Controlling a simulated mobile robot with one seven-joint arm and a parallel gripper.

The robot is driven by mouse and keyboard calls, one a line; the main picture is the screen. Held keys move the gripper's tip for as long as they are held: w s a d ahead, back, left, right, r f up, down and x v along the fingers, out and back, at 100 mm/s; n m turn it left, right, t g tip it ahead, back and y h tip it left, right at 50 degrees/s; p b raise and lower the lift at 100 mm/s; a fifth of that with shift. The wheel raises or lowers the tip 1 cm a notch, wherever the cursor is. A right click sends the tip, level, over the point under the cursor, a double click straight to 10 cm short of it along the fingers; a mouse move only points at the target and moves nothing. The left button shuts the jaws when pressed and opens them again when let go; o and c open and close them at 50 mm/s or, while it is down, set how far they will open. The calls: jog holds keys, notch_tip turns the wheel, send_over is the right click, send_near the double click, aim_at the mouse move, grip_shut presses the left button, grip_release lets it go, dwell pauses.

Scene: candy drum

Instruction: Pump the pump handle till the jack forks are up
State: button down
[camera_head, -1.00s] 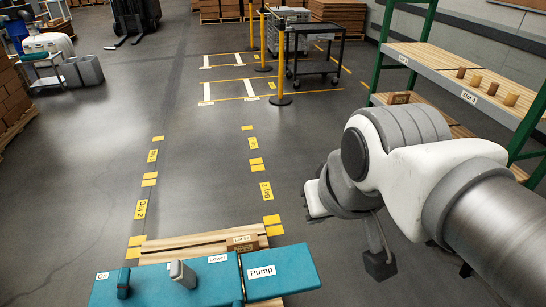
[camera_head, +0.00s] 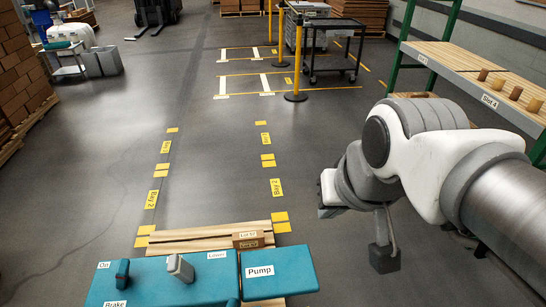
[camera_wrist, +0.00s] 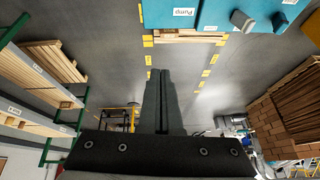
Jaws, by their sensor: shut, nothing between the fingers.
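The teal jack head (camera_head: 215,283) stands at the bottom of the head view. Its right-hand block (camera_head: 290,285) carries the label "Pump" and also shows at the top of the wrist view (camera_wrist: 181,26). A grey lever (camera_head: 180,267) stands beside the "Lower" label, and a dark teal knob (camera_head: 122,272) beside "On" and "Brake". A wooden pallet (camera_head: 180,238) lies just beyond the head. I cannot make out the forks or their height. My gripper (camera_wrist: 161,72) is shut and empty, apart from the jack, to the right of the pump block in the head view.
A small box (camera_head: 248,240) lies on the pallet. Yellow-marked bays run ahead over clear floor. Yellow posts (camera_head: 296,60) and a black cart (camera_head: 333,35) stand farther off. Shelving (camera_head: 470,75) is close on the right, and stacked cartons (camera_head: 22,80) are on the left.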

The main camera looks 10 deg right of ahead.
jog(key=w+a+f+m+g+y+p, duration=0.25)
jog(key=w+m, duration=0.25)
jog(key=m, duration=0.3)
jog(key=m+g+h+p, duration=0.3)
jog(key=m, duration=2.4)
send_over(298, 267)
notch_tip(298, 267, down, 22)
jog(key=shift+r, duration=0.2)
jog(key=shift+f, duration=0.1)
notch_tip(298, 267, down, 14)
jog(key=b, duration=0.3)
jog(key=shift+b, duration=0.3)
